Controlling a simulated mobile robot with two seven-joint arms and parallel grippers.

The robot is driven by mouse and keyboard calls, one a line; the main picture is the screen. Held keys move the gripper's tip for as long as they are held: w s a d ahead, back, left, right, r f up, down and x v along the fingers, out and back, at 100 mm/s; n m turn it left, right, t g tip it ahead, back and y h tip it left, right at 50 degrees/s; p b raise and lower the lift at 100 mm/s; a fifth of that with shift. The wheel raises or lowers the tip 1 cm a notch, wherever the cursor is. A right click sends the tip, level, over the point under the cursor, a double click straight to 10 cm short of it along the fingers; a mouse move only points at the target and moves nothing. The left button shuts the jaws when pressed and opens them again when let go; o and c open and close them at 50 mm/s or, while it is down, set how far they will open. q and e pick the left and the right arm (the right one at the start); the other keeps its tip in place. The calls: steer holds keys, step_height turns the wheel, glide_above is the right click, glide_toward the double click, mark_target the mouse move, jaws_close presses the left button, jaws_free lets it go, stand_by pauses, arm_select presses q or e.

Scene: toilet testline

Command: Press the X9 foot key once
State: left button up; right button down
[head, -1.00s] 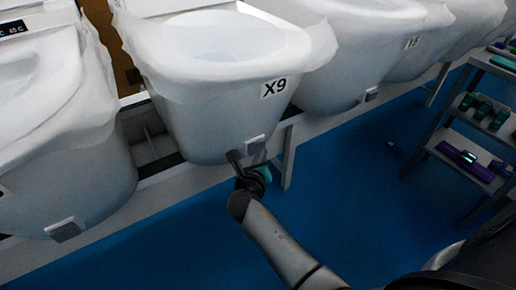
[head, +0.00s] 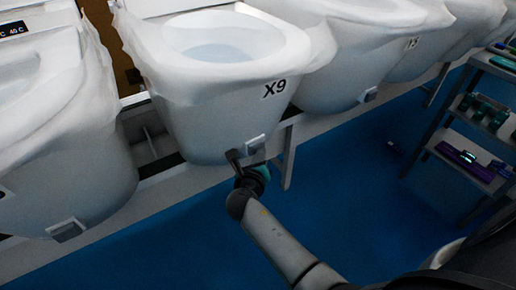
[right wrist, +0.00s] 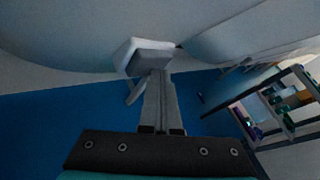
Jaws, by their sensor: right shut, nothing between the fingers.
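The X9 toilet (head: 205,105) is white, with a black X9 label (head: 274,88) on its side below the rim. Its foot key (head: 256,144) is a small grey square pad low on the bowl. My right gripper (head: 233,156) is shut and empty, close beside the key's lower left in the head view. In the right wrist view, the shut fingers (right wrist: 158,76) point at the key (right wrist: 146,56), and their tips overlap its lower edge. I cannot tell whether they touch it. My left gripper is not in view.
Neighbouring toilets stand left (head: 60,130) and right (head: 345,75), each with its own grey pad. A metal frame leg (head: 288,158) stands right of the key. A shelf rack (head: 470,130) with green and purple items is at the right. The blue floor (head: 345,190) is mostly clear.

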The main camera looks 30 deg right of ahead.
steer(key=shift+s+r+p, duration=0.1)
steer(key=shift+s+p, duration=0.45)
steer(key=shift+s, duration=0.15)
steer(key=s+p, duration=0.2)
steer(key=s, duration=0.1)
steer(key=s+p, duration=0.1)
steer(key=s, duration=0.1)
steer(key=shift+d, duration=0.25)
stand_by(0.5)
